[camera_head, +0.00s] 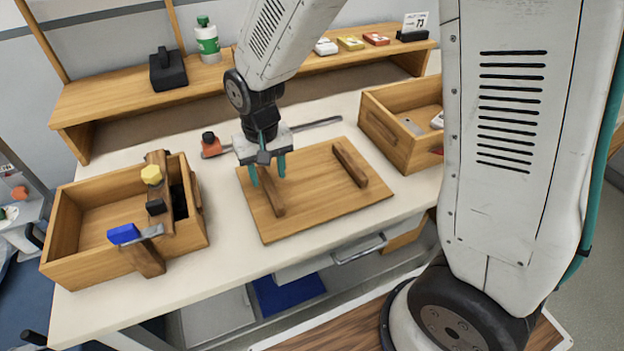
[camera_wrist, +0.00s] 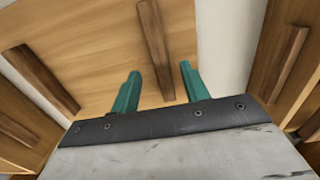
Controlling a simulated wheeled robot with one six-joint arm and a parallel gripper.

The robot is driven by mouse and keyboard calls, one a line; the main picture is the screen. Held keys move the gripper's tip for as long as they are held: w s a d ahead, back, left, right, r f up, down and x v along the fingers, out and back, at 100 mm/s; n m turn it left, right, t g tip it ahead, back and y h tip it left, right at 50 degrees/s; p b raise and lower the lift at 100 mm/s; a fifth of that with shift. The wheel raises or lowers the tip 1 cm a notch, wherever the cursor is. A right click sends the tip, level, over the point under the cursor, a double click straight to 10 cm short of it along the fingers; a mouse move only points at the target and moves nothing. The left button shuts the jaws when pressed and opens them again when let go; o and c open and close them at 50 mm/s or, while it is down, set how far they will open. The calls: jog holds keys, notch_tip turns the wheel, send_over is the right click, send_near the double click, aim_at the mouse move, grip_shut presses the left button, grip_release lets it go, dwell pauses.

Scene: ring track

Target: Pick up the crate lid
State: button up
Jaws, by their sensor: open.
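The crate lid (camera_head: 322,200) is a flat wooden board lying on the white table. It has two dark wooden grip bars across its top, a left bar (camera_head: 271,197) and a right bar (camera_head: 349,163). My gripper (camera_head: 267,172) is open over the left bar, its teal fingers pointing down. In the wrist view, one bar (camera_wrist: 155,50) lies between the two spread fingers (camera_wrist: 160,88), with visible space on either side. The other bar (camera_wrist: 47,76) is off to the left there. I cannot tell how far the fingertips are above the board.
A left open crate (camera_head: 75,232) holds a blue-headed tool and a yellow-topped piece. A right open crate (camera_head: 388,137) holds small items. A red-and-black tool (camera_head: 211,146) lies behind the lid. A raised wooden shelf (camera_head: 110,95) runs along the back.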

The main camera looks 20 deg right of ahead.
aim_at(269, 185)
notch_tip(269, 185, down, 4)
jog(key=shift+r, duration=0.25)
grip_shut()
